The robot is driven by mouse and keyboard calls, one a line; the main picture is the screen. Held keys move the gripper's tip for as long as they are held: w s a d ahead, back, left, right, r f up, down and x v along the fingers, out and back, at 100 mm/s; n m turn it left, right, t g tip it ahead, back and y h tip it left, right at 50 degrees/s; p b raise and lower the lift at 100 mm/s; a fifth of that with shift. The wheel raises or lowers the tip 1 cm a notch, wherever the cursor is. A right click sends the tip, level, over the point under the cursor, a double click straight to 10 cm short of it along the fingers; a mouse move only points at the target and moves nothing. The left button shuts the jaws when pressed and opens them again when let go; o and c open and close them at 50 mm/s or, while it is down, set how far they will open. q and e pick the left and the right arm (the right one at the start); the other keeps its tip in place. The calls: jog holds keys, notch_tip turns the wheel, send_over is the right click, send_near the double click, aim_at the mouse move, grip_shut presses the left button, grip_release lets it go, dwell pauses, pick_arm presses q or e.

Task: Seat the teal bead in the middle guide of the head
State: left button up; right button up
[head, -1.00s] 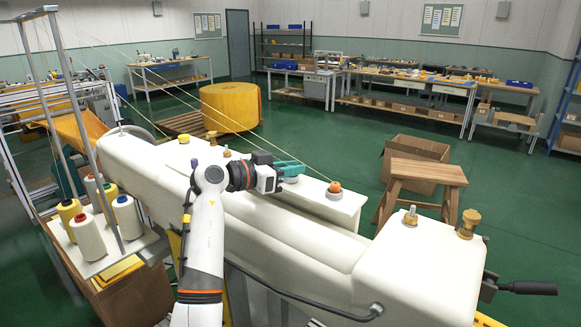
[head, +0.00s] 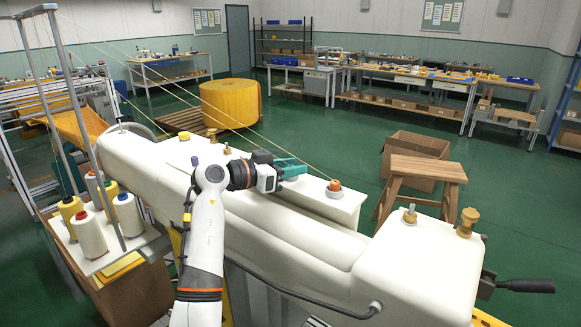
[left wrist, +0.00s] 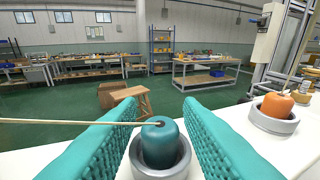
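In the left wrist view the teal bead (left wrist: 160,138) stands upright inside a grey ring guide (left wrist: 183,166), its top above the rim. A pale cord comes from the left to a dark hole in its top. The teal, ribbed fingers of my left gripper (left wrist: 161,120) stand on both sides of the bead, with a narrow gap visible beside it. In the head view my left gripper (head: 291,168) is low over the white machine head (head: 300,200); its arm and fingers hide the teal bead. My right gripper is out of view.
An orange bead (left wrist: 278,103) sits in another grey guide (left wrist: 272,122) to the right in the wrist view; it also shows in the head view (head: 334,185). Cords run from the upper left across the head. Brass knobs (head: 470,221), thread cones (head: 88,232) and a wooden stool (head: 428,168) stand around.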

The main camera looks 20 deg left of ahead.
pick_arm(q)
jog(key=shift+o, duration=0.8)
jog(key=shift+s+a, duration=0.2)
jog(key=b+v, duration=0.2)
jog(key=v, duration=0.8)
jog(key=shift+s+a+b, duration=0.2)
jog(key=shift+b, duration=0.15)
jog(key=shift+s+a+r, duration=0.1)
jog(key=shift+s+a, duration=0.15)
jog(key=shift+s, duration=0.15)
